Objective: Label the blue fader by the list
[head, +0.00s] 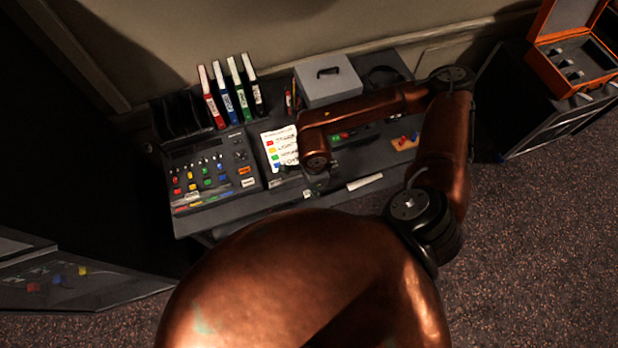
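A mixer (168,158) with small coloured caps in red, yellow, blue and green sits on the left of the desk. Its front edge carries a strip of coloured pieces (203,198); any writing there is too small to read. The list (285,136) is a white sheet right of the mixer, with red, yellow, green and blue marks beside handwriting I cannot read clearly. My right gripper (316,188) points down near the desk's front, just right of the list's lower corner. Its fingers are dark and small, and what is between them is unclear. My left gripper is not in view.
Several coloured binders (238,91) stand at the back beside a grey box (328,82). A white strip (365,182) lies at the front edge. A small tan pad (405,142) with coloured pieces lies right. An open orange case (573,50) stands beyond the desk.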

